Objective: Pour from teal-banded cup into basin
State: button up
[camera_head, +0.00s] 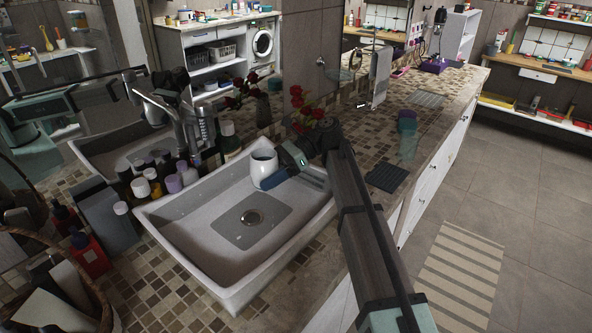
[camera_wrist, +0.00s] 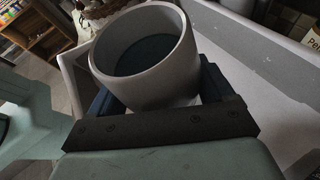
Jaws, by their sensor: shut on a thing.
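A pale grey-white cup (camera_head: 264,160) is held over the back right part of the white basin (camera_head: 192,222), roughly upright. My gripper (camera_head: 274,180) is shut on it from the right. In the wrist view the cup (camera_wrist: 150,84) sits between the dark blue fingers (camera_wrist: 150,100), its mouth open to the camera. Dark blue-grey shows inside it; I cannot tell whether that is liquid or the cup's inner wall. A teal band on its outside cannot be made out.
Several bottles and jars (camera_head: 165,180) stand along the basin's left back edge. Red flowers (camera_head: 303,108) stand behind the gripper. A dark ribbed mat (camera_head: 385,177) and a teal object (camera_head: 407,122) lie on the counter to the right. A basket (camera_head: 60,285) is at lower left.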

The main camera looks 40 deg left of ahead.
aim_at(252, 168)
jog(key=shift+s+a+n+h, duration=0.6)
jog(key=shift+s+a, duration=0.45)
jog(key=shift+s, duration=0.15)
jog(key=shift+w+a+r+n+t+y, duration=0.3)
jog(key=shift+w+a+n+t+y, duration=0.1)
jog(key=shift+n+t, duration=0.2)
jog(key=shift+w+a+r+n+t+y, duration=0.3)
jog(key=shift+n+t+y, duration=0.15)
jog(key=shift+n, duration=0.25)
jog(key=n+t+y, duration=0.4)
jog(key=n, duration=0.1)
jog(key=shift+w+a+f, duration=0.2)
jog(key=shift+w+f, duration=0.05)
jog(key=n, duration=0.1)
jog(key=t+y, duration=0.1)
jog(key=n+y, duration=0.1)
jog(key=shift+s+d+f+n+t+y, duration=0.25)
jog(key=shift+s+d+f+n+t, duration=0.05)
jog(key=shift+f+t, duration=0.1)
jog(key=shift+s+d+r+n+t+y, duration=0.2)
jog(key=shift+r+n+t+y, duration=0.05)
jog(key=shift+r+n+y, duration=0.4)
jog(key=shift+s+d+r+n+t+y, duration=0.15)
jog(key=shift+s+d+r+n+y, duration=0.2)
jog(key=shift+n+y, duration=0.25)
jog(key=shift+s+d+r+n+t+y, duration=0.15)
jog(key=shift+s+d+r+n+y, duration=0.15)
jog(key=shift+n, duration=0.45)
jog(key=shift+a, duration=0.1)
